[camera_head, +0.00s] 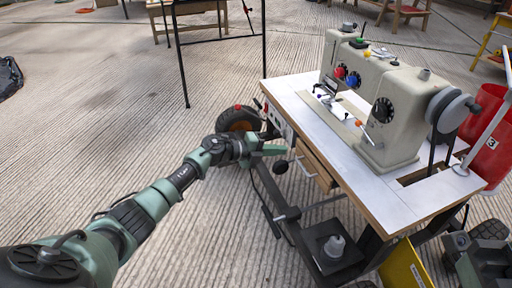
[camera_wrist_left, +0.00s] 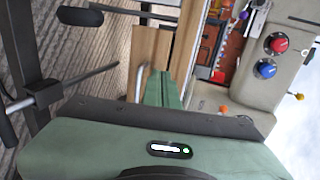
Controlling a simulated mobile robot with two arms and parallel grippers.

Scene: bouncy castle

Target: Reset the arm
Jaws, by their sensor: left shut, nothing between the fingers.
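My left arm comes in from the left in the head view. Its green left gripper (camera_head: 284,150) is shut and empty, held beside the left edge of the sewing table (camera_head: 402,202), near its wooden drawer (camera_head: 314,168). In the left wrist view the shut green fingers (camera_wrist_left: 162,88) point toward the wooden drawer front (camera_wrist_left: 150,50). I cannot tell whether they touch it. My right gripper does not show clearly in either view.
A beige sewing machine (camera_head: 400,100) with coloured knobs stands on the table. A red bin (camera_head: 488,135) is at the right. A grey pedal platform (camera_head: 330,250) is under the table. The ribbed concrete floor (camera_head: 110,120) on the left is mostly clear.

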